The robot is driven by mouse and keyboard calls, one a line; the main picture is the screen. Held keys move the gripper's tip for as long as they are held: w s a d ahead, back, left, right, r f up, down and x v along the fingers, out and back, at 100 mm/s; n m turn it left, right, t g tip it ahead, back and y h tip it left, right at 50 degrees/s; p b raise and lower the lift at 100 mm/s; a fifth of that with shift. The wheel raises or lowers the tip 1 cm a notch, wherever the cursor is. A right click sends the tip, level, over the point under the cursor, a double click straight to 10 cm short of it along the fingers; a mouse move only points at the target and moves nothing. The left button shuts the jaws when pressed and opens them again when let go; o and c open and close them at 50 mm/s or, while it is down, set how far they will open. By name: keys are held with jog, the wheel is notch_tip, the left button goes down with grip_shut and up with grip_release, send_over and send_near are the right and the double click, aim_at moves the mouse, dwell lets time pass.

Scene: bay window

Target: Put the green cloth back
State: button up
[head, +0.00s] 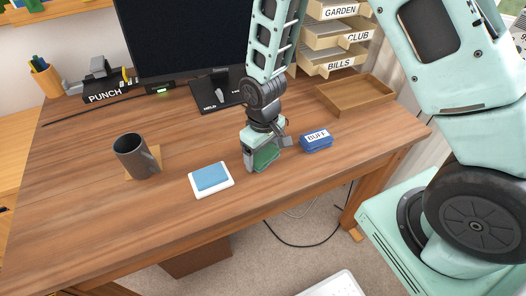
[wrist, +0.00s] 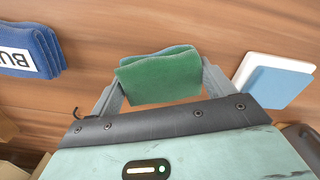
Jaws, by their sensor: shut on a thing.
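The green cloth (wrist: 160,74) is a folded pad held between the two fingers of my gripper (wrist: 160,85). In the head view my gripper (head: 262,160) is shut on the green cloth (head: 266,157), low over the desk near its front edge. I cannot tell whether the cloth touches the desk. A blue folded cloth labelled BUFF (head: 316,141) lies to the right of my gripper. A white tray (head: 226,190) with a light blue cloth (head: 211,177) on it lies to the left. Both also flank the cloth in the wrist view.
A dark mug (head: 134,157) stands on a tan coaster at the left. An empty brown tray (head: 342,101) lies at the back right, before labelled drawers (head: 335,36). A monitor (head: 190,35) and a PUNCH holder (head: 105,92) stand at the back. The front edge of the desk is close.

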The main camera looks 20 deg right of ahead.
aim_at(263, 152)
jog(key=shift+f, duration=0.2)
jog(key=o, duration=0.9)
jog(key=shift+r, duration=0.1)
notch_tip(263, 152, up, 12)
jog(key=s+a+r+n, duration=0.1)
jog(key=s+a+r, duration=0.1)
jog(key=s, duration=0.4)
jog(key=s+a+r+n, duration=0.1)
jog(key=s+a+r, duration=0.1)
jog(key=s+r, duration=0.2)
jog(key=s+a+r+n, duration=0.1)
jog(key=s+a+r, duration=0.1)
jog(key=s, duration=0.8)
jog(key=shift+a+r+y, duration=0.1)
jog(key=shift+r+y, duration=0.2)
jog(key=shift+r, duration=0.25)
